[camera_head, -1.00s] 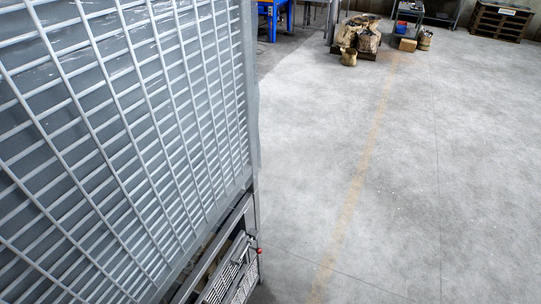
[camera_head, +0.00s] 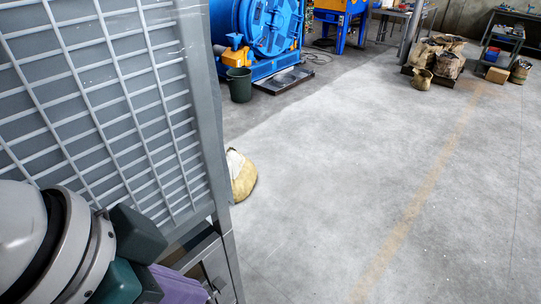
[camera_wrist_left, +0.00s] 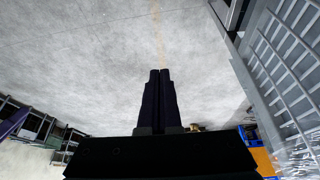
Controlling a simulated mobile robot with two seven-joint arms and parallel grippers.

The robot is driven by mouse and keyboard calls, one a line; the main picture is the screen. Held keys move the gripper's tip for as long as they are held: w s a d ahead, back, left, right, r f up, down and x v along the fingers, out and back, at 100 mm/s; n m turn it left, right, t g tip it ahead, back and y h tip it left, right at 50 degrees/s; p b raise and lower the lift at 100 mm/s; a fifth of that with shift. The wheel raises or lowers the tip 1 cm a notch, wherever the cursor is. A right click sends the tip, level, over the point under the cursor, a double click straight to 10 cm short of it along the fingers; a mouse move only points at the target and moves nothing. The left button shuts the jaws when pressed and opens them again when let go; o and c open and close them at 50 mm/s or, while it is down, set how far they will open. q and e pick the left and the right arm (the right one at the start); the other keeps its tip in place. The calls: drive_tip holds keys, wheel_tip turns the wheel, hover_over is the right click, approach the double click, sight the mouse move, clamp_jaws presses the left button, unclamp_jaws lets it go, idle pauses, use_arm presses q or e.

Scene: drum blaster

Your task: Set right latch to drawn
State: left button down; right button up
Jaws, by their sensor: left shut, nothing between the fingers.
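No right latch can be made out for certain in either view. A blue drum machine (camera_head: 262,28) with a round door and a yellow part stands at the back of the head view. My left gripper (camera_wrist_left: 160,76) shows in the wrist view as two dark fingers pressed together with nothing between them, over open floor. In the head view my left wrist comes in at the lower left, with a dark block in front of the grey mesh panel (camera_head: 110,100). The fingertips cannot be clearly made out there. My right gripper is not in view.
The mesh panel's metal post (camera_head: 205,110) stands close beside my left arm. A yellowish sack (camera_head: 242,178) lies on the floor just past it. A dark green bin (camera_head: 239,85) stands by the blue machine. Sacks (camera_head: 436,58) sit farther back. The concrete floor at right is clear.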

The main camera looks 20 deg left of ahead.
use_arm(q)
drive_tip(key=w+f+m+b, duration=0.2)
drive_tip(key=w+f+b, duration=0.2)
drive_tip(key=f+b, duration=0.85)
drive_tip(key=w+a+f+b, duration=0.3)
drive_tip(key=f+b, duration=0.7)
drive_tip(key=w+a+f+b, duration=0.4)
drive_tip(key=f+b, duration=0.6)
drive_tip(key=b, duration=0.1)
drive_tip(key=w+a+f+b, duration=0.3)
drive_tip(key=w+f+b, duration=0.1)
drive_tip(key=f+b, duration=0.6)
drive_tip(key=shift+a+g+b, duration=0.3)
drive_tip(key=shift+a+b, duration=0.05)
drive_tip(key=shift+b, duration=0.1)
wheel_tip(320, 180, down, 10)
drive_tip(key=b, duration=0.3)
drive_tip(key=shift+s+b, duration=0.2)
drive_tip(key=shift+b, duration=0.15)
drive_tip(key=shift+a, duration=0.1)
